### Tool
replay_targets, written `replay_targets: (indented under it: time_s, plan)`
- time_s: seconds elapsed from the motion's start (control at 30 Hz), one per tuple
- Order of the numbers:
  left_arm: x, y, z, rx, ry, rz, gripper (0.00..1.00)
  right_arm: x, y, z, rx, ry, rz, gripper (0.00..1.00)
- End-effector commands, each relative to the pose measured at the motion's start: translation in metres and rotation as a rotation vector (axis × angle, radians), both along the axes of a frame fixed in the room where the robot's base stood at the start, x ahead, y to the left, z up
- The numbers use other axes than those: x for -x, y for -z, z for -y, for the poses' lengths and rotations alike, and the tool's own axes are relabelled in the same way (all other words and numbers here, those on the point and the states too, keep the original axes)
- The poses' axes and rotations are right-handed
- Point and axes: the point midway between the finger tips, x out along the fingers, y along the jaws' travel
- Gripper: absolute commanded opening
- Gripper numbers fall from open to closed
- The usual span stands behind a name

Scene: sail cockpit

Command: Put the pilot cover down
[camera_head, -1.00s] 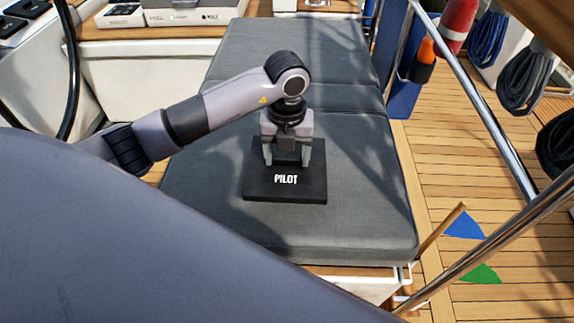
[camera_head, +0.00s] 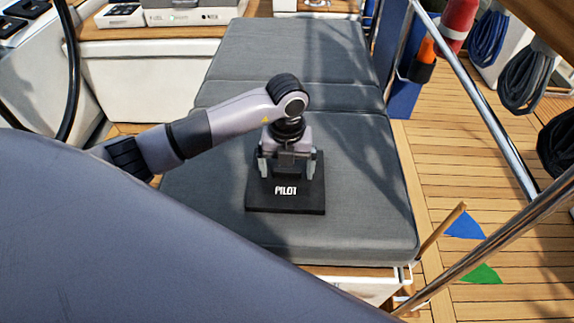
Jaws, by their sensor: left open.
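The pilot cover (camera_head: 285,201) is a flat, dark square plate with white PILOT lettering on its near edge. It lies flat on the grey cushion (camera_head: 365,225), near the cushion's front end, and appears to rest on it. A dark raised grip (camera_head: 287,172) stands on the cover. My left gripper (camera_head: 287,176) is above the cover, pointing down. Its fingers are spread on either side of the raised grip, with gaps showing. The gripper hides the far part of the cover. My right gripper is not in view.
The cushion is clear around the cover and behind it. A steel rail (camera_head: 500,135) slants along the right, with coiled ropes (camera_head: 525,82) beyond. Blue (camera_head: 464,226) and green (camera_head: 482,274) flags are at lower right. A black wheel rim (camera_head: 74,75) stands at left.

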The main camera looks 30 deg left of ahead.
Motion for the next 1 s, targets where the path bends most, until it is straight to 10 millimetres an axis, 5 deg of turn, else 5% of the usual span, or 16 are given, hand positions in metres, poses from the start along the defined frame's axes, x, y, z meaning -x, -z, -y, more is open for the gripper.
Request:
replay_targets:
  time_s: [0.23,0.7,1.0]
  plan:
    - [-0.001,-0.018,0.0,0.001,0.0,0.004,0.95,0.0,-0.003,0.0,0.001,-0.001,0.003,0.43]
    - [-0.001,-0.109,0.0,0.0,0.001,0.002,0.95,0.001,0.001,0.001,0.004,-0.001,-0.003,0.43]
    - [0.0,-0.123,0.0,0.0,0.0,-0.001,0.95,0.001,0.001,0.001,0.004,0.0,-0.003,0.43]
